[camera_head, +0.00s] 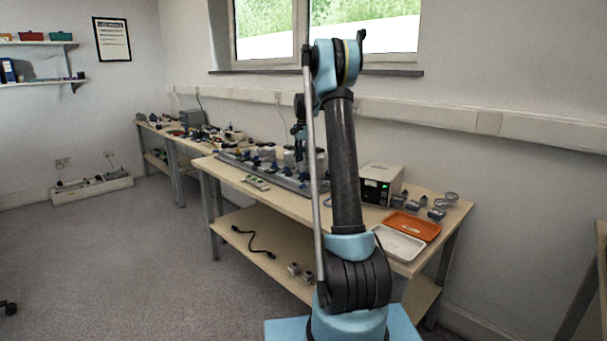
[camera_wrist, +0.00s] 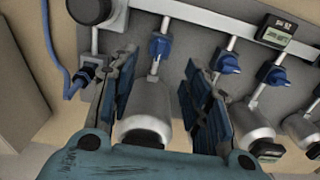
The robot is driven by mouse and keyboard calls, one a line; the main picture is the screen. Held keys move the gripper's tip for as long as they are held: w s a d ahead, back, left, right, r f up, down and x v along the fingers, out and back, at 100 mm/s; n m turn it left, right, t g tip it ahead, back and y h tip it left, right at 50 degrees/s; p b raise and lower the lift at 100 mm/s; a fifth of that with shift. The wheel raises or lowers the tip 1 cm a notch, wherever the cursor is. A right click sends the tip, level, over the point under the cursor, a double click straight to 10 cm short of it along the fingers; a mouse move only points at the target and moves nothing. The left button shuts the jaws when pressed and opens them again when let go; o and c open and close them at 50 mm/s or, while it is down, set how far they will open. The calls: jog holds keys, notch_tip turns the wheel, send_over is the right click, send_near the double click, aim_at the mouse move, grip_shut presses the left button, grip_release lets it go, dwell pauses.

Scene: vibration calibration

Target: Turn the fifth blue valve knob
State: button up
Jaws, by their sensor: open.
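In the wrist view my gripper (camera_wrist: 160,65) is open, with one finger on each side of a silver pipe and its blue valve knob (camera_wrist: 159,46). This knob appears just beyond the fingertips, with a visible gap to each finger. To its right, a second blue knob (camera_wrist: 228,63) and a third (camera_wrist: 275,75) sit on similar pipes. Which knob is the fifth cannot be told. In the head view the row of blue knobs on the grey panel (camera_head: 234,163) is small and partly hidden by my arm. My gripper (camera_head: 299,131) hangs over the panel's far side there.
Silver cylinders (camera_wrist: 147,108) stand below the knobs, close to my fingers. A blue hose (camera_wrist: 58,62) runs at the left, and a small display (camera_wrist: 275,31) is at upper right. The bench also holds a meter box (camera_head: 377,184), an orange tray (camera_head: 414,226) and a white tray (camera_head: 397,244).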

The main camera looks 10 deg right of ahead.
aim_at(303, 175)
notch_tip(303, 175, down, 6)
jog(key=shift+f, duration=0.25)
jog(key=shift+c, duration=0.3)
jog(key=c, duration=1)
